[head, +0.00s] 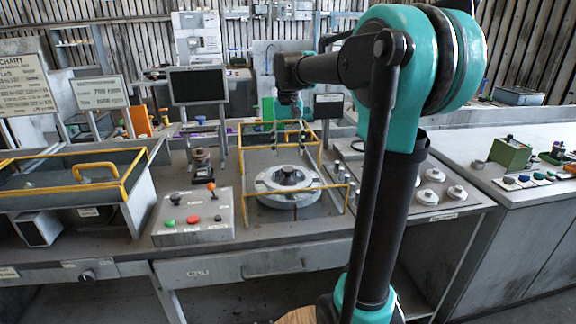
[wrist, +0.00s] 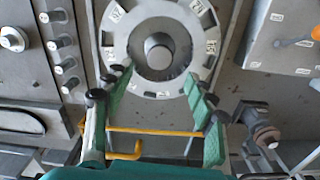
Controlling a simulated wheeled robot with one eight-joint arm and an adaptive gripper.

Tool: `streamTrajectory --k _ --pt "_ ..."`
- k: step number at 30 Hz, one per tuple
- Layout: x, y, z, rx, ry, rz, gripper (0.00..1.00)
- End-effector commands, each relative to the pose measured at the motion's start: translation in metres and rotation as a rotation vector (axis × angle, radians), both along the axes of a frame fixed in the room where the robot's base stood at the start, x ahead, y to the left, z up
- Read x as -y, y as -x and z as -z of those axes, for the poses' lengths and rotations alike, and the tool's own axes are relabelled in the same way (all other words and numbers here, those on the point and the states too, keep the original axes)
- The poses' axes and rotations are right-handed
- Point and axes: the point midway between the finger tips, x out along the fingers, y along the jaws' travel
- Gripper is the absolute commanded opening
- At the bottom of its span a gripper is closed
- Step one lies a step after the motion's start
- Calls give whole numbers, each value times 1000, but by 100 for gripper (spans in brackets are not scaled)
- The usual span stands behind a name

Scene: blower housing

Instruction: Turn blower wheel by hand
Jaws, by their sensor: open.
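The blower wheel (head: 289,187) is a round grey disc with a dark centre hub, lying flat in a yellow-railed fixture in the head view. In the wrist view the wheel (wrist: 118,36) is a pale ring with small white labels around a dark hub (wrist: 159,51). My gripper (wrist: 158,76) is open, its two green fingers spread on either side of the wheel's near edge in that view. Nothing is between the fingers. In the head view the gripper (head: 291,112) is small, above the back of the fixture. I cannot tell its exact height over the wheel.
Yellow rails (head: 300,190) surround the fixture. A control box (head: 194,217) with red and green buttons and an orange-knobbed lever stands at its left. Several round knobs (head: 432,174) sit on a panel at the right. A dark monitor (head: 198,86) stands behind left.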

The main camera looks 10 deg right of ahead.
Motion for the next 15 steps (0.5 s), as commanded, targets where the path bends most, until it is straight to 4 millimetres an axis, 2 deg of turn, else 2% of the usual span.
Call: streamTrajectory --k 1,6,10,15 --pt "0 0 11 0 0 0 56" --pt "0 0 39 0 0 0 56" --pt "0 0 54 0 0 0 56" --pt "0 0 62 0 0 0 56"
